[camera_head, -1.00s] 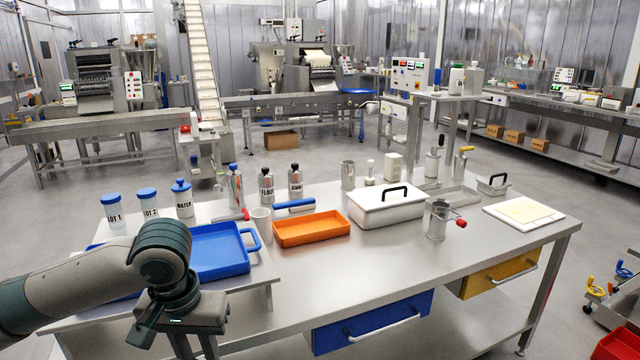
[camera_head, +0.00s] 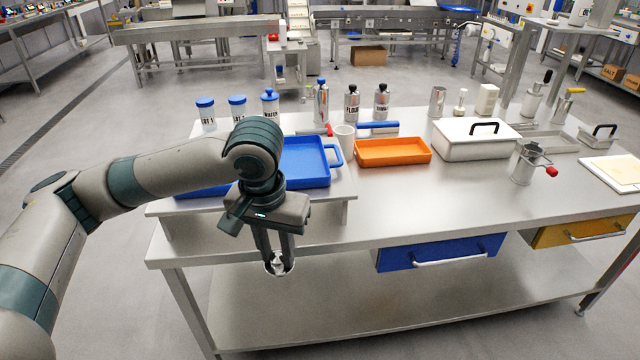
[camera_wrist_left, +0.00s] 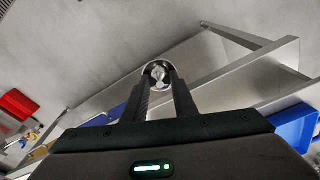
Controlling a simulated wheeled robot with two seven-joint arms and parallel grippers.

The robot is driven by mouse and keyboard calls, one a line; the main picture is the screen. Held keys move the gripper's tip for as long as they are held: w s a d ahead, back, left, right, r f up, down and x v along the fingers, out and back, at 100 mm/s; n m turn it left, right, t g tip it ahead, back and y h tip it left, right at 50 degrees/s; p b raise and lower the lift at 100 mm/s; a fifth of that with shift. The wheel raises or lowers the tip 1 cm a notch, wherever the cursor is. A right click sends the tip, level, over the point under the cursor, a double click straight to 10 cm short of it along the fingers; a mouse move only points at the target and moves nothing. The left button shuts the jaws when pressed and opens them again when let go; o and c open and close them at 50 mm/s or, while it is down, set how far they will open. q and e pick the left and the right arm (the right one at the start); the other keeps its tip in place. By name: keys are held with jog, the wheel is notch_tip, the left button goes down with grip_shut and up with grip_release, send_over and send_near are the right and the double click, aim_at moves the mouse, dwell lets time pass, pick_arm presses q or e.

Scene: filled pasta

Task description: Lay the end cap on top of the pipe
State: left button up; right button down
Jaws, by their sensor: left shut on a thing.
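My left gripper (camera_head: 278,260) hangs pointing down in front of the steel table's near left edge. Its fingers are shut on a small round shiny metal piece, which looks like the end cap (camera_head: 279,269). The piece also shows between the fingertips (camera_wrist_left: 158,86) in the left wrist view, as a bright ring-shaped cap (camera_wrist_left: 157,69). The fingers hide part of it. I cannot pick out the pipe with certainty in either view. My right gripper is not in view.
The steel table (camera_head: 400,205) carries a blue tray (camera_head: 305,178), an orange tray (camera_head: 393,152), a white lidded box (camera_head: 480,146), and several bottles and jars at the back. A blue drawer (camera_head: 440,254) is under its front edge. The floor left of the table is clear.

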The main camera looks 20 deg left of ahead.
pick_arm(q)
jog(key=s+f, duration=0.4)
jog(key=f, duration=0.5)
jog(key=s+f, duration=0.4)
jog(key=f, duration=0.6)
jog(key=shift+s+f, duration=0.25)
